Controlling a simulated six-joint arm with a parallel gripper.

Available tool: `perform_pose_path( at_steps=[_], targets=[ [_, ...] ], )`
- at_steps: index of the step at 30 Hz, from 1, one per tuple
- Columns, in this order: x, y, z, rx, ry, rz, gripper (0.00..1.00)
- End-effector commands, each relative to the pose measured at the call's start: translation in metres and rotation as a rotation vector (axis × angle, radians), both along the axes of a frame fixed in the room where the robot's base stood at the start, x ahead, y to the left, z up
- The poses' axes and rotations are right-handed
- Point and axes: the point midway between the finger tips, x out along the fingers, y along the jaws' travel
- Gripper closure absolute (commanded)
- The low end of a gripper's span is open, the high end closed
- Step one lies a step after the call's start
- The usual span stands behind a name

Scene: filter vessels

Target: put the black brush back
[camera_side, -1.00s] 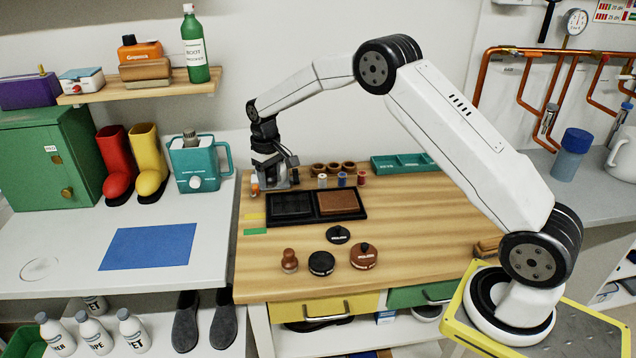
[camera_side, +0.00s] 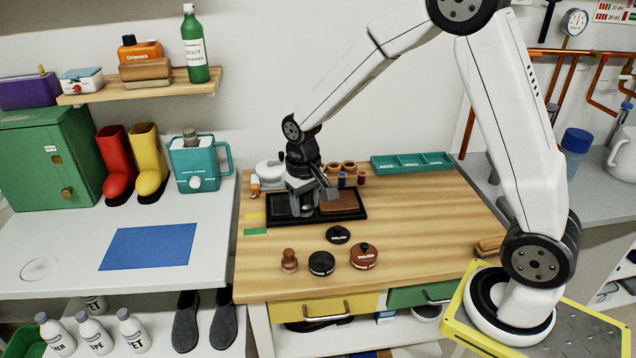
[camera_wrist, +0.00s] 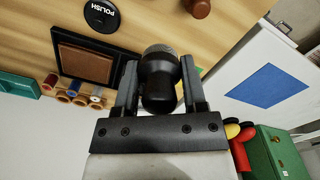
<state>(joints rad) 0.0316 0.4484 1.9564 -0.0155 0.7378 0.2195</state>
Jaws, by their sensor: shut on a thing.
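My gripper (camera_side: 303,202) is over the left part of a black two-part tray (camera_side: 350,216). In the wrist view my gripper (camera_wrist: 160,85) is shut on the black brush (camera_wrist: 158,82), with a finger on each side of its dark knob. The brush's greyish round end points away from the wrist. The tray's right part holds a brown pad (camera_side: 338,203), and the tray (camera_wrist: 62,35) also shows in the wrist view. My gripper hides much of the tray's left part and most of the brush in the side view. I cannot tell whether the brush touches the tray.
A black polish lid (camera_side: 338,235), a black tin (camera_side: 321,263), a brown tin (camera_side: 363,256) and a brown knobbed brush (camera_side: 289,261) stand in front. Spools (camera_side: 342,180) and a teal tray (camera_side: 412,162) are behind. A white round thing (camera_side: 268,170) is back left.

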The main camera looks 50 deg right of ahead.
Motion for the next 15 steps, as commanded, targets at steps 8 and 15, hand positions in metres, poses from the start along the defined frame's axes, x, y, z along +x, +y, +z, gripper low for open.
perform_pose_path(
  at_steps=[8,15],
  targets=[
    [-0.05,0.009,0.001,0.0,0.0,-0.051,0.93],
    [-0.071,0.012,0.0,0.001,0.0,-0.074,0.93]
  ],
)
